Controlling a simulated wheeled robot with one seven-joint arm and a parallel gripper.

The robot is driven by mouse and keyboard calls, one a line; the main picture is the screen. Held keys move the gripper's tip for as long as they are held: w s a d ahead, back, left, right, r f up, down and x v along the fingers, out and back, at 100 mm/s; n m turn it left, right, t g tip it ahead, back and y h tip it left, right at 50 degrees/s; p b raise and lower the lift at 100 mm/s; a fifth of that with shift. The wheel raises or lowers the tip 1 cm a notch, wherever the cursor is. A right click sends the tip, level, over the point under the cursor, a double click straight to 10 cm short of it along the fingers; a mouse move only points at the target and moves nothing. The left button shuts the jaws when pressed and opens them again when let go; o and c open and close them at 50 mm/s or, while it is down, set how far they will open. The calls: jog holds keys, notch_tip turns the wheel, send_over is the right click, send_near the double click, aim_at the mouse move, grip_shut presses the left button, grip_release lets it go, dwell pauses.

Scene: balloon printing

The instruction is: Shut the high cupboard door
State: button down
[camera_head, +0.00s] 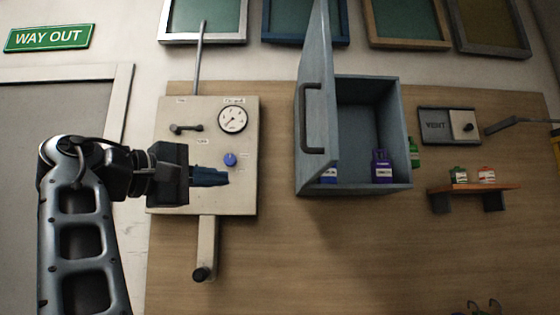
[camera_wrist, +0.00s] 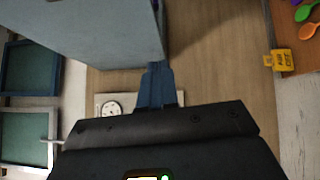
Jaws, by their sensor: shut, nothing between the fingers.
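The blue-grey cupboard (camera_head: 398,130) hangs on the wooden wall panel, with its inside in view. Its door (camera_head: 318,75) is hinged at the left and stands wide open towards me. The dark bar handle (camera_head: 312,118) is on the door's outer face. My gripper (camera_head: 226,178) is shut and empty, left of the door and apart from it in the head view. In the wrist view the blue fingers (camera_wrist: 157,70) are together, just by the edge of a large blue-grey surface (camera_wrist: 100,30), seemingly the door. I cannot tell whether they touch.
A purple bottle (camera_head: 382,166) stands inside the cupboard; a blue one is partly hidden by the door. A pale gauge box (camera_head: 180,110) with a lever is behind my gripper. A small shelf (camera_head: 475,188) and switch plate (camera_head: 447,125) are at right.

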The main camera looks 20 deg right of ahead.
jog(key=s+r+m+g, duration=0.1)
jog(key=s+r+g, duration=0.1)
jog(key=s+r, duration=0.3)
jog(key=s+r+p+x, duration=0.1)
jog(key=r+p+x, duration=0.1)
jog(key=x, duration=1)
jog(key=shift+s+d+h, duration=0.2)
jog(key=shift+d+h, duration=0.1)
jog(key=shift+d, duration=0.25)
jog(key=shift+f, duration=0.1)
